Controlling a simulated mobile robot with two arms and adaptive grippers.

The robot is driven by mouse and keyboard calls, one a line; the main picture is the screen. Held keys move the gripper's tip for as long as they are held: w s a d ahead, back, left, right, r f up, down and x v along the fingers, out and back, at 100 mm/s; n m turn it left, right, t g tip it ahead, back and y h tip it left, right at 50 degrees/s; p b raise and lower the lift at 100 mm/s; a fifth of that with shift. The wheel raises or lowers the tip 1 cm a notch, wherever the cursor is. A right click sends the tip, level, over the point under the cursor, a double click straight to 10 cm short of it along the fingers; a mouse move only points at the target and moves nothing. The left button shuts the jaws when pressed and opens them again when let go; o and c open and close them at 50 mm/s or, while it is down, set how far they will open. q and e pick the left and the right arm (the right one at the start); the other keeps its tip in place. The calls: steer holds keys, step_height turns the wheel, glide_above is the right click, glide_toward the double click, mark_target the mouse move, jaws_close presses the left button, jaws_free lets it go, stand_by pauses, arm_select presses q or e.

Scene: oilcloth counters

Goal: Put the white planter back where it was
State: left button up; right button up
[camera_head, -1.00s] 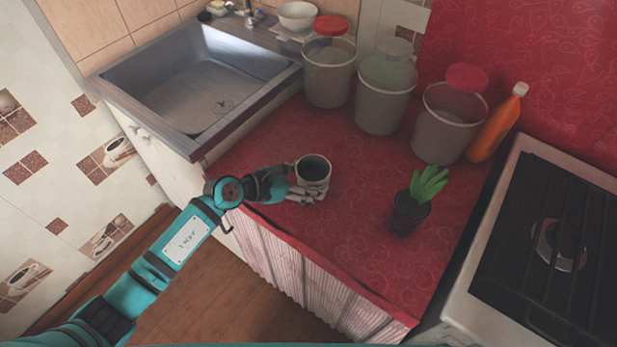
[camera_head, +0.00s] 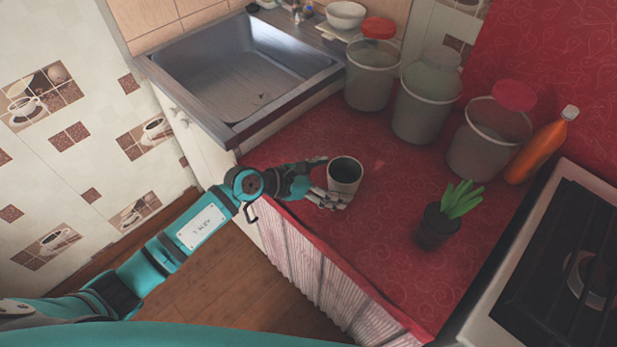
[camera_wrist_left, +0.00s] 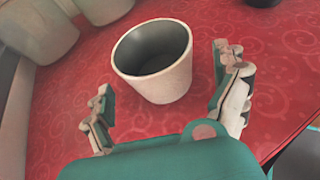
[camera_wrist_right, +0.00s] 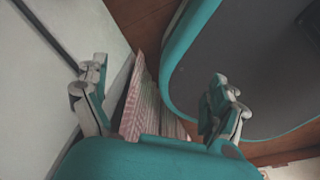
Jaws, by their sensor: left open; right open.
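The white planter (camera_head: 344,176) stands upright and empty on the red counter, near its front edge; its inside is dark. It also shows in the left wrist view (camera_wrist_left: 160,78). My left gripper (camera_head: 333,182) is beside the planter. In the left wrist view its fingers (camera_wrist_left: 168,98) are spread wide, with the planter just ahead of and between them; I see no grip on it. My right gripper (camera_wrist_right: 158,98) is open and empty in the right wrist view, low by a cabinet front and the striped curtain.
A dark pot with a green plant (camera_head: 439,232) stands right of the planter. Several lidded buckets (camera_head: 427,100) and an orange bottle (camera_head: 545,148) line the back. The sink (camera_head: 240,75) is at the left, the stove (camera_head: 565,270) at the right.

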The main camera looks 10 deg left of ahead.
arm_select(q)
steer(key=v, duration=0.8)
steer(key=shift+s+a+b, duration=0.1)
steer(key=shift+a+b, duration=0.2)
steer(key=shift+b, duration=0.05)
steer(key=shift+s+a+r, duration=0.35)
steer(key=shift+a+r, duration=0.05)
steer(key=shift+a, duration=0.05)
